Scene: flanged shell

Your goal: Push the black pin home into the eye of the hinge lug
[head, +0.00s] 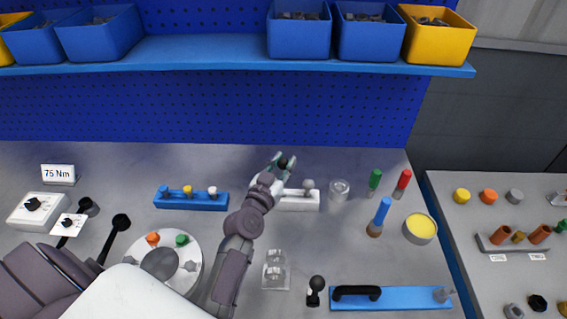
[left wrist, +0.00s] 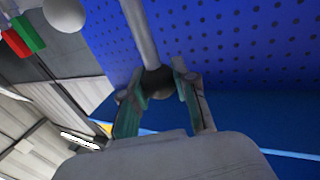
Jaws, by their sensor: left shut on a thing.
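My left gripper (head: 283,164) is shut on a black ball (left wrist: 158,82) at the end of a grey rod (left wrist: 145,35). It is above the left part of a white block (head: 300,201), which the hand and wrist partly cover. The rod's far end is out of the wrist view, so I cannot tell whether it stands in the block. A black ball-topped piece (head: 317,288) stands near the front edge. A blue plate (head: 415,297) carries a black handle (head: 357,292) and a small grey lug (head: 442,294). I cannot tell which part is the pin's eye. My right gripper is not in view.
A pale ball knob (head: 308,184) stands close right of my gripper. A glass jar (head: 339,189), a green peg (head: 375,178) and a red peg (head: 403,181) stand farther right. A blue block (head: 191,201) lies to the left. A shelf (head: 210,55) overhangs the back.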

